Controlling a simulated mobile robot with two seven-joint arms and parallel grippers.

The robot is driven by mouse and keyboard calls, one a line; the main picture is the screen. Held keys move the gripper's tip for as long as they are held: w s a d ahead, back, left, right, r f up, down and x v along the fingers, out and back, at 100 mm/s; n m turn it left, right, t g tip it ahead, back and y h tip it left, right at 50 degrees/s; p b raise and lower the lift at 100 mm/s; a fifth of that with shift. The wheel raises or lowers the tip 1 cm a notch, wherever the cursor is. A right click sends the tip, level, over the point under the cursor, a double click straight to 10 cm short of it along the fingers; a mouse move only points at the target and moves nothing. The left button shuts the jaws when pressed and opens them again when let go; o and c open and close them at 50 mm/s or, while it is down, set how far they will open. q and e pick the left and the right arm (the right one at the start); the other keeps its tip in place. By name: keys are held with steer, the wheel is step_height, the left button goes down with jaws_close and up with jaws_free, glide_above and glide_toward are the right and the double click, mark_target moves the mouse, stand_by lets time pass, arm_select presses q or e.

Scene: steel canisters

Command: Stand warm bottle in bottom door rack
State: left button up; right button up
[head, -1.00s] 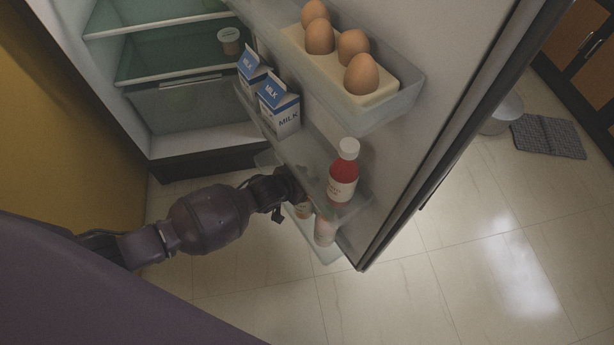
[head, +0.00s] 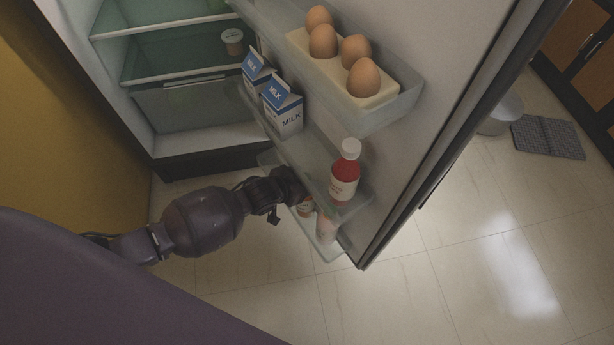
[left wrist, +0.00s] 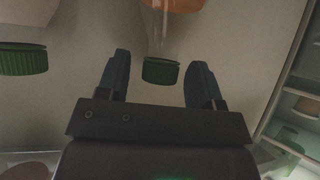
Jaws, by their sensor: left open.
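In the head view, a bottle with an orange label (head: 305,208) stands in the bottom door rack (head: 328,256), partly hidden by the rack above and my arm. In the left wrist view, a clear bottle neck with a green cap (left wrist: 160,71) and an orange label (left wrist: 175,4) lies between my left fingers. My left gripper (left wrist: 158,82) is open, with a gap on both sides of the cap. In the head view my left gripper (head: 298,187) is at the door, its fingertips hidden. My right gripper is not in view.
A paler bottle (head: 325,230) stands beside it in the bottom rack; a second green cap (left wrist: 22,60) shows in the left wrist view. The rack above holds a red bottle (head: 345,175) and milk cartons (head: 283,108). Eggs (head: 362,78) sit in the top rack.

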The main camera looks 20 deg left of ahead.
arm_select(q)
steer(key=p+v, duration=0.3)
steer(key=v, duration=0.6)
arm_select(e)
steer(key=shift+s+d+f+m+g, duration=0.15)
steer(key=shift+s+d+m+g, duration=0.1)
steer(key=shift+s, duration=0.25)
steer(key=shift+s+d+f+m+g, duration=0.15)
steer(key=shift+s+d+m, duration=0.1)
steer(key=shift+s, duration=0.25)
arm_select(q)
steer(key=shift+s+a+r, duration=0.1)
steer(key=shift+r, duration=0.05)
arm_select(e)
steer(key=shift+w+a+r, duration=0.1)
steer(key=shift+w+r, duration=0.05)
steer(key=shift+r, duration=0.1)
arm_select(q)
steer(key=shift+s, duration=0.1)
